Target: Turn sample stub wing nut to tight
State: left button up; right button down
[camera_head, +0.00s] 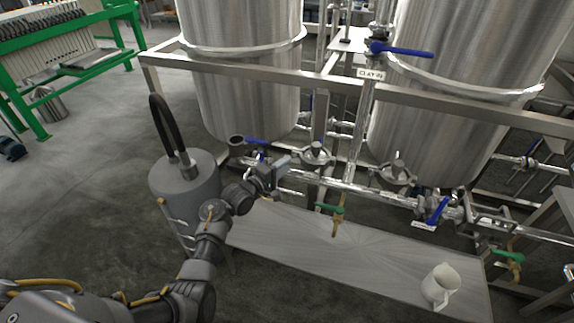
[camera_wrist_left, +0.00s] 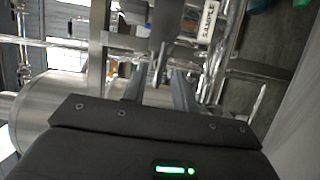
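My left gripper (camera_head: 282,165) reaches in from the left to the pipework below the left tank. In the left wrist view its two fingers (camera_wrist_left: 159,88) stand apart. A thin metal piece (camera_wrist_left: 159,63) shows beyond and between them, but I cannot tell if it is the wing nut or if the fingers touch it. In the head view a pipe clamp (camera_head: 317,152) with a raised nut sits just right of the gripper. A similar clamp (camera_head: 397,170) sits farther right. I cannot tell which is the sample stub's. My right gripper is in neither view.
A steel frame rail (camera_head: 345,85) crosses above the pipes. A blue-handled valve (camera_head: 400,50) is above it; a green-handled tap (camera_head: 335,210) hangs below. A grey cylinder (camera_head: 185,195) stands left of the gripper. A low bench (camera_head: 370,265) carries a white jug (camera_head: 440,285).

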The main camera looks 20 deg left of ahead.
pick_arm(q)
jog(key=shift+x, duration=0.9)
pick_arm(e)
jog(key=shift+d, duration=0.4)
